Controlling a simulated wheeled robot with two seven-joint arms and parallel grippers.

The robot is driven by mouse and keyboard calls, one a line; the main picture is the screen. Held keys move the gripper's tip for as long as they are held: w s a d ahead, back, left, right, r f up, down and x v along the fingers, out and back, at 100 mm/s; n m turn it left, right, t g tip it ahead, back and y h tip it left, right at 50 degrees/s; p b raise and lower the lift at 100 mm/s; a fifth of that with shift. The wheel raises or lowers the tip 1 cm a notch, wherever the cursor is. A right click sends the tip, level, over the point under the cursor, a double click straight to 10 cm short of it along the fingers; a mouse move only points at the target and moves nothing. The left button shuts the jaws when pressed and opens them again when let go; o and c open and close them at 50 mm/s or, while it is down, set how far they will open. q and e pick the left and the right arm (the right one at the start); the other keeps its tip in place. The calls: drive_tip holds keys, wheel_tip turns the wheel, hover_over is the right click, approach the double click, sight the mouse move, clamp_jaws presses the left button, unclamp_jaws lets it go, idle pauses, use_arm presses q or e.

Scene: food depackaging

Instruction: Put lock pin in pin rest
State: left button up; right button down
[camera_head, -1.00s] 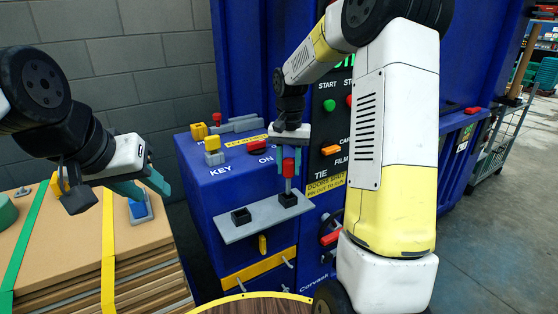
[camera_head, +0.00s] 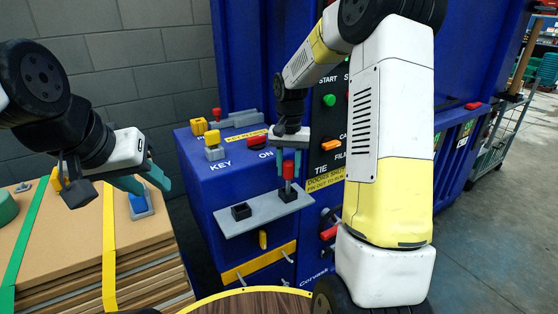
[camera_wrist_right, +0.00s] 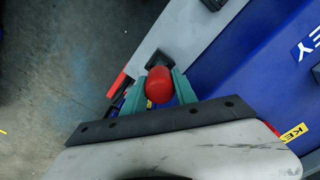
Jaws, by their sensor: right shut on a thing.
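The lock pin (camera_head: 288,171) has a red head and a thin shank. It is upright on the right side of the grey shelf, with its lower end at or in the right black socket (camera_head: 288,194), which looks like the pin rest. My right gripper (camera_head: 289,168) points down and is shut on the red head. In the right wrist view the red head (camera_wrist_right: 159,86) sits between the teal fingers, with the black socket (camera_wrist_right: 158,60) behind it. How deep the shank sits is unclear. My left gripper (camera_head: 148,184) is open and empty, over the cardboard stack.
The grey shelf (camera_head: 262,214) juts from the blue machine and has an empty-looking black socket (camera_head: 240,211) at left. Yellow and red lock parts (camera_head: 213,138) stand on the machine top. A control panel (camera_head: 330,125) is right of my gripper. A cardboard stack (camera_head: 80,240) is at left.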

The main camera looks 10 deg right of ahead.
drive_tip(key=shift+f, duration=0.55)
drive_tip(key=c, duration=0.9)
unclamp_jaws()
wheel_tip(320, 180, up, 7)
drive_tip(key=shift+r, duration=0.4)
